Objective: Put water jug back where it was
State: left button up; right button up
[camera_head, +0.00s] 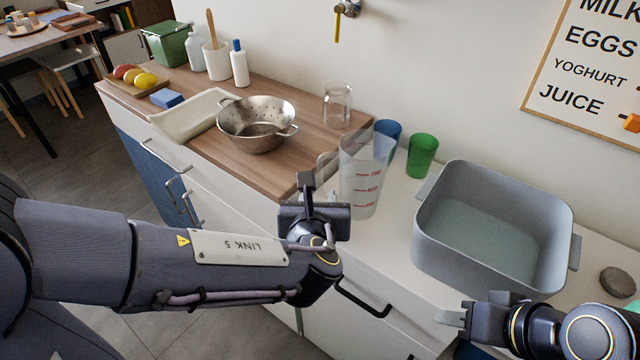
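The water jug (364,180) is a clear, upright measuring jug with red marks. It is at the front left of the white counter, near the edge of the wooden worktop. I cannot tell whether its base rests on the counter. Its handle (325,172) points left. My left gripper (318,196) is at the handle's lower part, with one finger upright just left of it. The gripper's body hides the contact, so I cannot tell whether it grips the handle. My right gripper (462,314) is low at the right, in front of the grey basin, away from the jug; its finger gap is unclear.
A grey basin (425,235) stands right of the jug. A blue cup (388,130) and a green cup (422,155) stand behind the jug. A glass jar (338,105) and a metal colander (256,135) are on the wooden worktop (240,178). A grey stone-like object (617,282) lies far right.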

pick_arm(q)
jog(key=shift+v, duration=1.75)
jog(key=s+a+f+n+g+y, duration=0.1)
jog(key=s+a+f+n+g, duration=0.15)
jog(key=a+n, duration=0.45)
jog(key=s+a+f+n+g+y, duration=0.1)
jog(key=s+a+n+g, duration=0.25)
jog(key=a+n, duration=0.35)
jog(key=s+a+f+n+g+y, duration=0.1)
jog(key=s+a+f+n+g, duration=0.15)
jog(key=a+n, duration=0.45)
jog(key=s+d+r+n+h, duration=0.1)
jog(key=s+n+h, duration=0.5)
jog(key=n, duration=1.1)
jog(key=s+d, duration=0.1)
jog(key=s, duration=0.2)
jog(key=shift+r, duration=0.25)
jog(key=shift+t, duration=0.25)
